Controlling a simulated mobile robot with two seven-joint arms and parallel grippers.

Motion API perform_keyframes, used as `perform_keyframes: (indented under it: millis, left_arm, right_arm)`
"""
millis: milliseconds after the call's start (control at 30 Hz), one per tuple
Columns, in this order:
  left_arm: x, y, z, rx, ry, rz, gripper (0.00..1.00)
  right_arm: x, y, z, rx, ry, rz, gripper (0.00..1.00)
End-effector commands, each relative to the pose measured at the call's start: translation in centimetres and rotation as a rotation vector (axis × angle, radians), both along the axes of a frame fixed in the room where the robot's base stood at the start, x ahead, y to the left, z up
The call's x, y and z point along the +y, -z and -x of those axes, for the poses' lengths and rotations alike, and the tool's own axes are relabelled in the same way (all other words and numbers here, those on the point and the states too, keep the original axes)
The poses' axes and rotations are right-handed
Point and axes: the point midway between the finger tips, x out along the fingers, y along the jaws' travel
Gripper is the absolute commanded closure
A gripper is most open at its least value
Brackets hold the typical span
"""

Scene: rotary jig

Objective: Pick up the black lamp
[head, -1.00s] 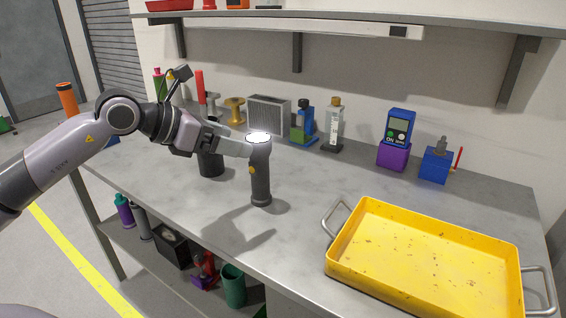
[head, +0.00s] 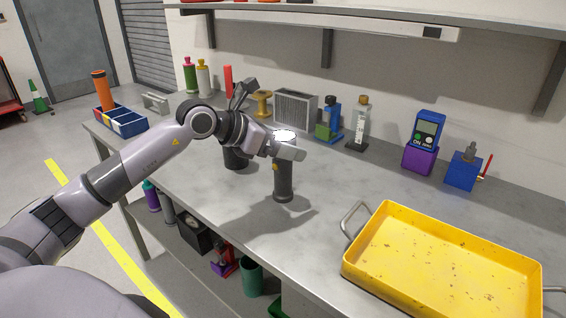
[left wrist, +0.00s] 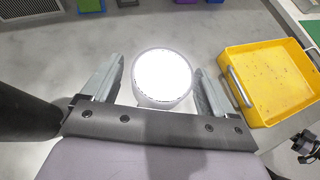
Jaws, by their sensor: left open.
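The black lamp (head: 284,182) stands upright on the grey workbench, a dark cylinder with a yellow button and a bright white lit top. In the left wrist view its glowing head (left wrist: 163,77) lies between the two fingers. My left gripper (head: 288,148) is open at the lamp's head, one finger on each side of it.
A yellow tray (head: 362,268) with metal handles lies right of the lamp. A dark cup (head: 236,158) stands close behind my gripper. A grey vented box (head: 296,110), bottles and a meter (head: 428,130) line the wall. The bench between lamp and tray is clear.

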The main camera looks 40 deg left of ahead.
Motion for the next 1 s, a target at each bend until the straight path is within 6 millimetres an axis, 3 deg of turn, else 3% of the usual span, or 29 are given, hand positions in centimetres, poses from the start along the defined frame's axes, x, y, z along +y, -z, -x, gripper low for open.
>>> perform_keyframes:
  millis: [267,400,500,800,1000]
  left_arm:
    - [-0.1,0.1,-0.2,-0.001,0.000,-0.001,0.16]
    - [-0.1,0.1,-0.1,-0.001,0.000,-0.001,0.61]
    - [-0.1,0.0,-0.2,-0.002,0.000,0.000,0.89]
    - [-0.1,-0.2,-0.2,-0.002,0.000,0.000,0.89]
    - [-0.1,-2.0,-0.2,-0.006,-0.001,0.000,0.89]
  right_arm:
    - [-0.1,0.0,0.0,-0.001,-0.002,0.004,1.00]
    - [-0.1,0.0,-0.1,-0.002,-0.004,0.005,1.00]
    - [-0.1,-0.1,-0.1,-0.003,-0.006,0.005,1.00]
    - [0.1,-0.3,-0.1,-0.005,-0.009,0.002,1.00]
    - [0.1,-0.4,-0.1,-0.005,-0.009,0.002,1.00]
